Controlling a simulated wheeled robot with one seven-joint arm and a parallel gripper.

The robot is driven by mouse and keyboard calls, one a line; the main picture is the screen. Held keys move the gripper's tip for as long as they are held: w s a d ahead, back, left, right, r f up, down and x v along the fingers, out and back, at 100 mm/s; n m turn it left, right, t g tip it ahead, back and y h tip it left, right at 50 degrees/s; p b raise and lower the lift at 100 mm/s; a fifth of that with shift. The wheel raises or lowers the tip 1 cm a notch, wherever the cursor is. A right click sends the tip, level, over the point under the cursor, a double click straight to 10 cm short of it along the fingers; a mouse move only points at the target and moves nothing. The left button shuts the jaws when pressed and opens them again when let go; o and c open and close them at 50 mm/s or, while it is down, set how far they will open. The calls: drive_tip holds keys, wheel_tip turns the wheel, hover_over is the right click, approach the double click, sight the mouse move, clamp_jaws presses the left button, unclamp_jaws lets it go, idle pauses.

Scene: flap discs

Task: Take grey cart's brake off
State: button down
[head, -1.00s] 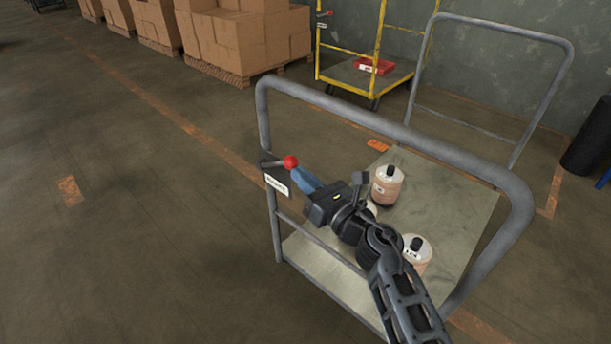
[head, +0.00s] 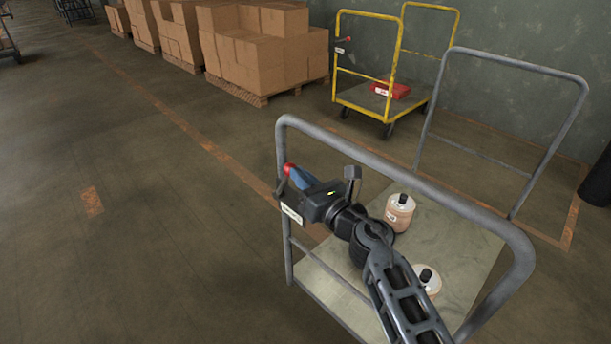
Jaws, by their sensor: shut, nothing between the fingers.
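The grey cart (head: 455,238) stands in front of me, its near handle frame towards me. A brake lever with a red knob (head: 287,168) is on the left post of that frame, above a white label (head: 291,213). The lever points steeply up, and its lower part is largely hidden by my gripper. My gripper (head: 297,177) is shut and empty, its blue fingers right beside the knob. I cannot tell whether they touch it.
Two capped containers (head: 399,213) (head: 428,282) stand on the grey deck. A yellow cart (head: 384,103) with a red box (head: 391,90) stands behind, near the wall. Cardboard boxes (head: 262,50) are stacked at the back. The floor to the left is clear.

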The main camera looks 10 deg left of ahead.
sight(278, 151)
drive_tip(key=shift+g+h, duration=0.9)
drive_tip(key=shift+w+a+r+p, duration=0.65)
drive_tip(key=shift+a+p, duration=0.3)
drive_tip(key=shift+p, duration=0.3)
drive_tip(key=shift+w+a+r+p, duration=0.55)
drive_tip(key=shift+w+a+p, duration=0.3)
drive_tip(key=shift+p, duration=0.4)
drive_tip(key=shift+w+a+r+p, duration=0.6)
drive_tip(key=shift+a+p, duration=0.45)
drive_tip(key=shift+p, duration=0.2)
drive_tip(key=shift+f, duration=0.1)
drive_tip(key=p+v, duration=0.4)
drive_tip(key=v, duration=0.3)
drive_tip(key=shift+s+d, duration=0.25)
drive_tip(key=shift+d, duration=0.05)
